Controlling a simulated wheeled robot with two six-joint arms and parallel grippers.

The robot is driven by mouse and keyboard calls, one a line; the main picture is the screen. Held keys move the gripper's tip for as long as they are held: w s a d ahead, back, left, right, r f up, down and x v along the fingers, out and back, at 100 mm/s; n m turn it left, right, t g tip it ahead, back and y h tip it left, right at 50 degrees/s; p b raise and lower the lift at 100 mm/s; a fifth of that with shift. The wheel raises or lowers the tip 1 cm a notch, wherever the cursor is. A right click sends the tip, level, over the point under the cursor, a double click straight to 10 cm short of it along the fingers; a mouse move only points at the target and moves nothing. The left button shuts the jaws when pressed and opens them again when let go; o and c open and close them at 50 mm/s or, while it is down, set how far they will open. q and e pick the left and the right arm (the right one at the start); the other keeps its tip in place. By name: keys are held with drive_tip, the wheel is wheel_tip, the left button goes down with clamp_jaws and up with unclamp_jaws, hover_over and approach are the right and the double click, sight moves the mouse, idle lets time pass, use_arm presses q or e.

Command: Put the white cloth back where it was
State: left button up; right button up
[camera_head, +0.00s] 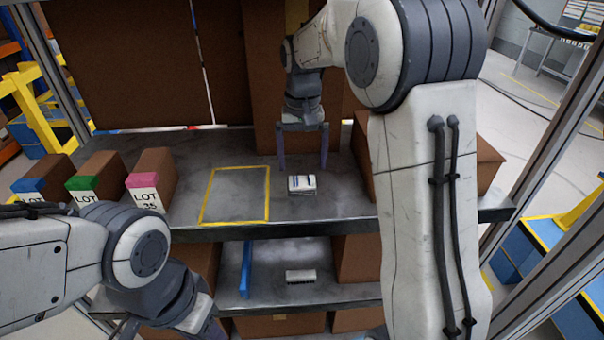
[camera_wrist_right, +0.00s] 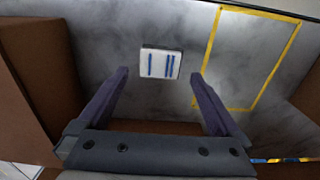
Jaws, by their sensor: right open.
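The white cloth (camera_head: 301,184), folded small with blue stripes, lies on the upper metal shelf, right of the yellow taped rectangle and outside it. In the right wrist view the cloth (camera_wrist_right: 160,63) lies just beyond and between the fingertips. My right gripper (camera_head: 303,167) is open and empty, its fingers pointing down behind the cloth in the head view; its fingers also frame the right wrist view (camera_wrist_right: 160,73). My left gripper (camera_head: 208,330) is at the lower left, low in front of the shelves; its fingers are mostly cut off by the picture's edge.
The yellow taped rectangle (camera_head: 236,195) is empty; it also shows in the right wrist view (camera_wrist_right: 250,57). Boxes with blue, green and pink (camera_head: 150,184) lot labels stand at left. A carton (camera_head: 488,165) stands at right. The lower shelf holds a brush-like item (camera_head: 301,276) and a blue bar (camera_head: 246,268).

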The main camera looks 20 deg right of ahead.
drive_tip(key=shift+r, duration=0.4)
drive_tip(key=s+a+n, duration=0.3)
drive_tip(key=s+a, duration=0.3)
drive_tip(key=a, duration=0.2)
drive_tip(key=s+a+f+n, duration=0.2)
drive_tip(key=s, duration=0.5)
drive_tip(key=s+a+f+n, duration=0.1)
drive_tip(key=s+a+n, duration=0.2)
drive_tip(key=s, duration=0.5)
drive_tip(key=s+a+f+n+y, duration=0.1)
drive_tip(key=s+a+f+n, duration=0.1)
drive_tip(key=s, duration=0.6)
drive_tip(key=shift+a+f+n, duration=0.3)
